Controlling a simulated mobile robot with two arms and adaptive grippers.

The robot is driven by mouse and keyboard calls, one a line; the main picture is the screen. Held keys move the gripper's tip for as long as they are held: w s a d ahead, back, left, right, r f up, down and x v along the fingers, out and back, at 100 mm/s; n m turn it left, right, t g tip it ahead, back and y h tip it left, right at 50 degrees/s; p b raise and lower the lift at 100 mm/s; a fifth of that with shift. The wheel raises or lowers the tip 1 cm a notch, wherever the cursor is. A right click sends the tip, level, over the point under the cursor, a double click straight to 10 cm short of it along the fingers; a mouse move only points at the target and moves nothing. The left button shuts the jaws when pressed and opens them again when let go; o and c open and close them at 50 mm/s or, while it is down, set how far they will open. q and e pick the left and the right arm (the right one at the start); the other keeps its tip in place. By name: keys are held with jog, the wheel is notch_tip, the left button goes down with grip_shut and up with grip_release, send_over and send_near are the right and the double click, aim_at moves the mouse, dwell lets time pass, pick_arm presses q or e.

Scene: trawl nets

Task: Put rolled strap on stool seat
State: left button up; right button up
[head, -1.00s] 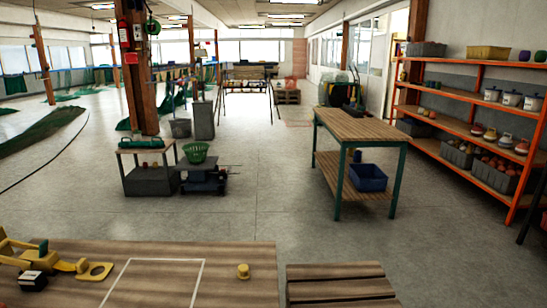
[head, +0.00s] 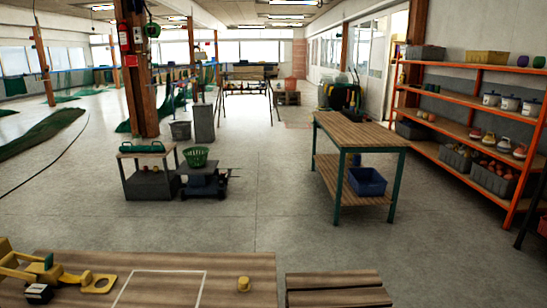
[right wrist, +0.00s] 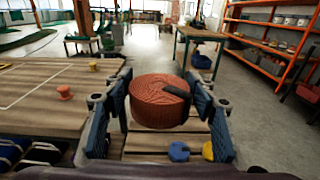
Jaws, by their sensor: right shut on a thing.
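The rolled strap (right wrist: 160,101) is a reddish-brown coil with a dark end piece, in the right wrist view. My right gripper (right wrist: 160,103) is shut on it, with one blue finger pad on each side. The slatted wooden stool seat (head: 335,289) is at the bottom of the head view, right of the wooden table. In the wrist view the slatted seat (right wrist: 150,147) shows behind and below the strap; the gap between them is hard to tell. My right gripper is outside the head view.
A red spool (right wrist: 65,92) shows in the wrist view. Beyond are a green-legged workbench (head: 358,131) and orange shelves (head: 462,129). The floor between is clear.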

pick_arm(q)
jog(key=shift+s+a, duration=0.1)
jog(key=shift+s, duration=0.25)
pick_arm(e)
jog(key=shift+s+d+r, duration=0.1)
jog(key=shift+d+r, duration=0.05)
jog(key=shift+r, duration=0.2)
